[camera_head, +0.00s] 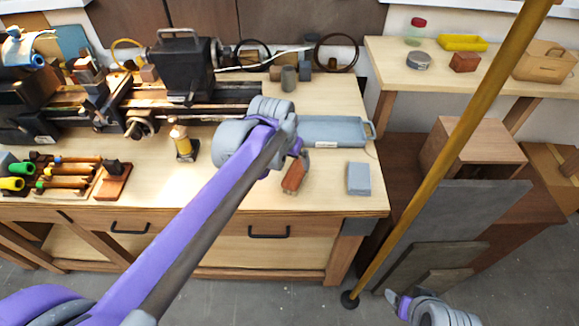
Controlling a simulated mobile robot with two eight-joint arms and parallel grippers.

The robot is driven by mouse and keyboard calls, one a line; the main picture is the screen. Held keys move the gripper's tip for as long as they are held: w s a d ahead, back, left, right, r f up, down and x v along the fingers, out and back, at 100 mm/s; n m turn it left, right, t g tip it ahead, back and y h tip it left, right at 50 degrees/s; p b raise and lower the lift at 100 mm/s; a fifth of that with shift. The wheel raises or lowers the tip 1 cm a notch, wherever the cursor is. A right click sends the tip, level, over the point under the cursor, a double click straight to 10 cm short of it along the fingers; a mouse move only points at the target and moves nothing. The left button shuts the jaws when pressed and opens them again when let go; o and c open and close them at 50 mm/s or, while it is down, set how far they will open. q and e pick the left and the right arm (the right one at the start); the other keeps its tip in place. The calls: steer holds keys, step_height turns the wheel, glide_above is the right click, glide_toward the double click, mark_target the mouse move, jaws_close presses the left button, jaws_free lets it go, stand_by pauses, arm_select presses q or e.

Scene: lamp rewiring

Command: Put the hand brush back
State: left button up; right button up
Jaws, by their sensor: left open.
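A small reddish-brown block-shaped thing with a darker lower edge, which looks like the hand brush (293,180), lies on the workbench right of the middle. My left gripper (299,155) is open just above and behind its upper end. The gripper and wrist hide part of that area, and I cannot tell whether they touch it. A blue-grey tray (335,131) with a handle at its right end lies just behind the gripper. My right gripper (398,303) shows only partly at the bottom right, away from the bench, and its jaws are unclear.
A grey-blue block (358,178) lies right of the brush. A yellow bottle (182,142) stands left of my wrist. A lathe (185,65) fills the back left. A slanting yellow-brown pole (450,150) stands right of the bench. The bench front near the drawers is clear.

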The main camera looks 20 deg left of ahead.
arm_select(q)
steer(key=s+a+f, duration=0.1)
steer(key=s+f, duration=0.3)
steer(key=s, duration=0.7)
steer(key=s+a+f+n+t, duration=0.1)
steer(key=s+f, duration=0.4)
steer(key=s, duration=0.7)
steer(key=shift+a+f, duration=0.2)
